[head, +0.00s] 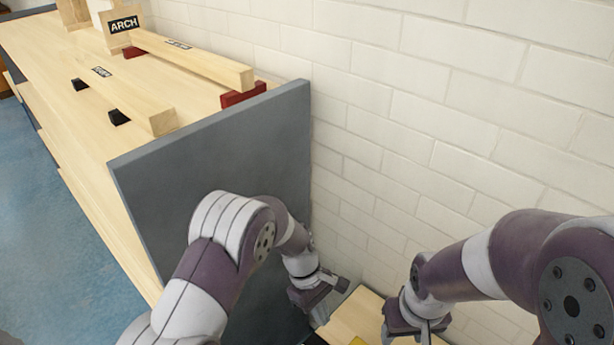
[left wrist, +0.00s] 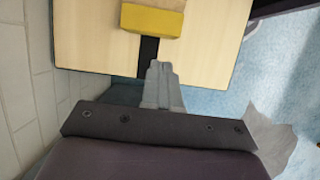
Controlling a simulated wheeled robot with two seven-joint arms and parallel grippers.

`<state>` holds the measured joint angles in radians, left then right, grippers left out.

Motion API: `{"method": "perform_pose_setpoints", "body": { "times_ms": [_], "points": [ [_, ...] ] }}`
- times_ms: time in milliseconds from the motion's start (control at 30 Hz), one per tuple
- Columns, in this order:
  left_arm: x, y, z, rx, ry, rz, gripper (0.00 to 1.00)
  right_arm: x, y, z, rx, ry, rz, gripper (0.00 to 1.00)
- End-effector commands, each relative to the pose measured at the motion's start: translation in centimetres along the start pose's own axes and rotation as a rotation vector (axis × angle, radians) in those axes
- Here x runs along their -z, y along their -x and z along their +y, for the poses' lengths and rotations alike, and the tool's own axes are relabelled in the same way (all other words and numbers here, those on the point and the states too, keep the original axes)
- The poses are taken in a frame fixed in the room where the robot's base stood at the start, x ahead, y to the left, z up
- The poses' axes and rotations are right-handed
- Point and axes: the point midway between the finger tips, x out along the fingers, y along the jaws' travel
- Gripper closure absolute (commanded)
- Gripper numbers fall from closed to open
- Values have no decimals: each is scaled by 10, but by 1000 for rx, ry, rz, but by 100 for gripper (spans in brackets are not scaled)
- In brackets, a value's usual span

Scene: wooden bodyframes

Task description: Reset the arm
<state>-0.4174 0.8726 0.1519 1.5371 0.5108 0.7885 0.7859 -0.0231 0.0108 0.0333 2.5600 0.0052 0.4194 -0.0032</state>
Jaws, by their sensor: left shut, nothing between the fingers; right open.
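My left gripper (head: 318,315) hangs in front of the grey end panel, low in the head view. In the left wrist view its fingers (left wrist: 162,75) are together with nothing between them, over the edge of a light wooden surface (left wrist: 95,40). My right gripper (head: 420,333) is at the bottom of the head view, to the right of the left one. It is open, and its fingertips are partly cut off by the frame edge. Both arms are bent, with the grippers held low.
A yellow block (left wrist: 152,22) and a black strip (left wrist: 149,50) are on the wooden surface under my left gripper. A grey panel (head: 215,150) closes the workbench (head: 50,50). Wooden beams (head: 190,58) rest on red and black supports there. A white brick wall (head: 420,100) stands behind.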

Motion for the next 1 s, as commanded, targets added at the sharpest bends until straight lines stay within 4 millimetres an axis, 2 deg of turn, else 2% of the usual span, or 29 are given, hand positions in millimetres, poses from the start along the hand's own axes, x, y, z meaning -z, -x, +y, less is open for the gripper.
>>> {"method": "perform_pose_setpoints", "body": {
  "times_ms": [67, 133, 167, 267, 300, 400, 500, 533, 600, 700, 1000],
  "points": [
    [4, -1, 0, -4, -89, 22, 100, 0, 0, 0, 0, 0, 0, 47],
    [10, -11, -30, 60, -261, 57, 100, 0, 0, 0, 0, 0, 0, 47],
    [11, -5, -45, 82, -347, 79, 100, 0, 0, 0, 0, 0, 0, 47],
    [20, 38, -102, 129, -605, 165, 100, 0, 0, 0, 0, 0, 0, 47],
    [22, 58, -126, 142, -694, 201, 100, 0, 0, 0, 0, 0, 0, 47],
    [19, 100, -187, 163, -848, 289, 100, 0, 0, 0, 0, 0, 0, 47],
    [12, 128, -231, 161, -877, 366, 100, 0, 0, 0, 0, 0, 0, 47],
    [10, 133, -240, 155, -865, 385, 100, 0, 0, 0, 0, 0, 0, 47],
    [9, 146, -250, 136, -834, 426, 100, 0, 0, 0, 0, 0, 0, 47],
    [13, 159, -252, 112, -803, 471, 100, 0, 0, 0, 0, 0, 0, 47],
    [14, 159, -252, 110, -794, 468, 100, 0, 0, 0, 0, 0, 0, 47]
  ]
}}
